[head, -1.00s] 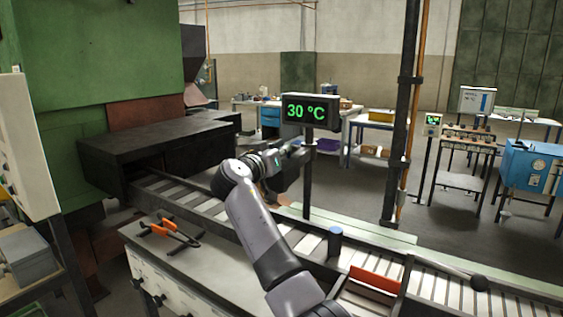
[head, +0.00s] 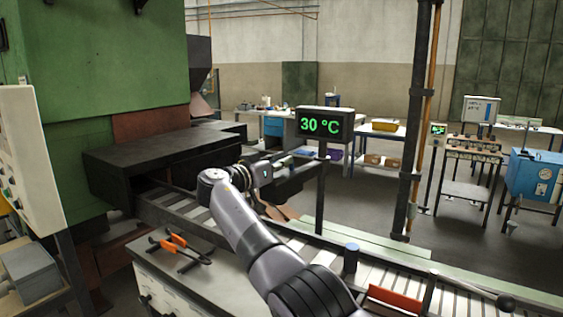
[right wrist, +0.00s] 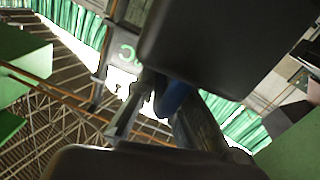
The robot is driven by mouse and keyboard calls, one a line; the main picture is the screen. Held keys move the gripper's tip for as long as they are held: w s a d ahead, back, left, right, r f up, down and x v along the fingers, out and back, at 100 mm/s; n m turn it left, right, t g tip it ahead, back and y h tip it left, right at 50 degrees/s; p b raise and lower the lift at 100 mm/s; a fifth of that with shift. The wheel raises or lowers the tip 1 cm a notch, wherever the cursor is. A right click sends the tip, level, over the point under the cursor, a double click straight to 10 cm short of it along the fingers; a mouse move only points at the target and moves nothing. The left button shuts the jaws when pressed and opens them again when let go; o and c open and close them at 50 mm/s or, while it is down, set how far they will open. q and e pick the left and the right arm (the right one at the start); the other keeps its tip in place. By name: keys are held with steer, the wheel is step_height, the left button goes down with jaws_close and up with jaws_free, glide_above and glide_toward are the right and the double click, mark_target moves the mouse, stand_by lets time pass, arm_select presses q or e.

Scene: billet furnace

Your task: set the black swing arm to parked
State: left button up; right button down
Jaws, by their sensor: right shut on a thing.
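My right arm reaches across the roller conveyor, and its gripper (head: 290,172) is at the conveyor's far side, left of the temperature display's post. It is shut on a dark bar, which I take to be the black swing arm (head: 310,165); my gripper hides much of it. In the right wrist view the dark bar (right wrist: 197,125), with a blue part (right wrist: 174,97) beside it, lies between the dark fingers. Where the swing arm pivots and its exact angle cannot be made out. My left gripper is not in view.
The temperature display (head: 326,124) reads 30 °C, on a post just right of my gripper. The black furnace mouth (head: 150,165) is at left. Orange-handled tongs (head: 178,246) lie on the near bench. A blue-topped cylinder (head: 351,258) and a black-knobbed lever (head: 505,302) are at lower right.

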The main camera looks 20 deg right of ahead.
steer(key=shift+a+f, duration=0.1)
steer(key=shift+f, duration=0.1)
stand_by(0.3)
steer(key=c, duration=1.7)
jaws_free()
steer(key=shift+o, duration=0.2)
steer(key=shift+s+a+f, duration=0.3)
steer(key=shift+s+a, duration=0.3)
steer(key=r+v, duration=0.1)
steer(key=v, duration=0.5)
steer(key=shift+w+a, duration=0.25)
steer(key=shift+a, duration=0.05)
steer(key=shift+d, duration=0.4)
